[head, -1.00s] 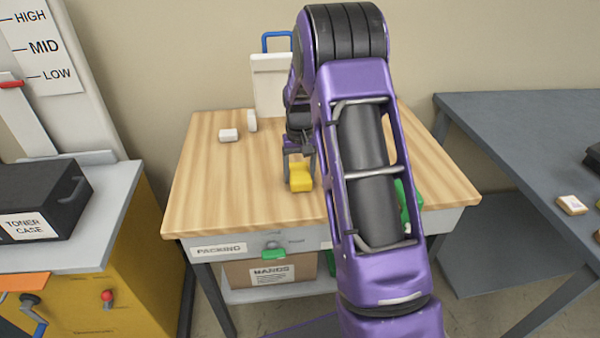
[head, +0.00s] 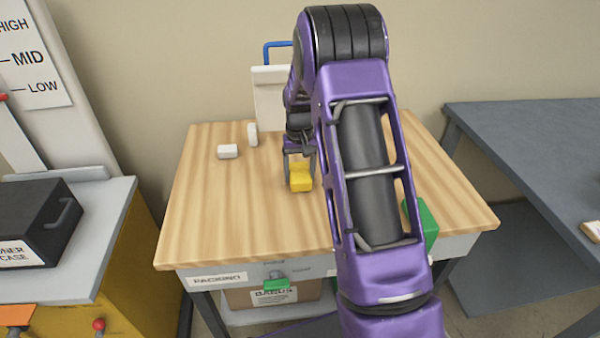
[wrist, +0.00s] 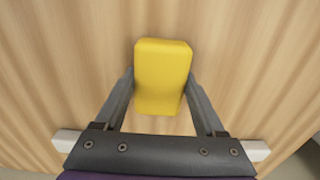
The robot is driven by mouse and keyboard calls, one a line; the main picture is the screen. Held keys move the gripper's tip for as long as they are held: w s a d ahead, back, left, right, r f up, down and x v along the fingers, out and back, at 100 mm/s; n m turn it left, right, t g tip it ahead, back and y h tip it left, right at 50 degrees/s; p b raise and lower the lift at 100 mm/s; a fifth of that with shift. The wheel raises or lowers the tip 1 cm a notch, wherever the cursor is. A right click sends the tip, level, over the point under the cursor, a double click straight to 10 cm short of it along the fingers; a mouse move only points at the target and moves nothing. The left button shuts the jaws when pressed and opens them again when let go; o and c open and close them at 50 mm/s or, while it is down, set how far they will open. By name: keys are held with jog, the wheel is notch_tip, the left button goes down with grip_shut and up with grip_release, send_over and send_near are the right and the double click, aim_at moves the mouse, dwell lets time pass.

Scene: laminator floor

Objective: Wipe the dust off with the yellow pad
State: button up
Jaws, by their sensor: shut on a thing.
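The yellow pad (head: 301,178) is between the fingers of my gripper (head: 300,165), over the middle of the wooden packing table (head: 225,215). In the wrist view my gripper (wrist: 160,90) is shut on the sides of the yellow pad (wrist: 162,75). I cannot tell whether the pad touches the tabletop or is held just above it. No dust shows on the visible wood. My arm hides part of the table's right side.
A white board with a blue handle (head: 270,90) stands at the back. A green object (head: 428,222) is partly behind my arm. The front left of the tabletop is clear.

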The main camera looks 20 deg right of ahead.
notch_tip(320, 180, up, 4)
jog(key=shift+f+p, duration=0.15)
jog(key=shift+p, duration=0.75)
jog(key=shift+r+p, duration=1.5)
jog(key=shift+r, duration=0.75)
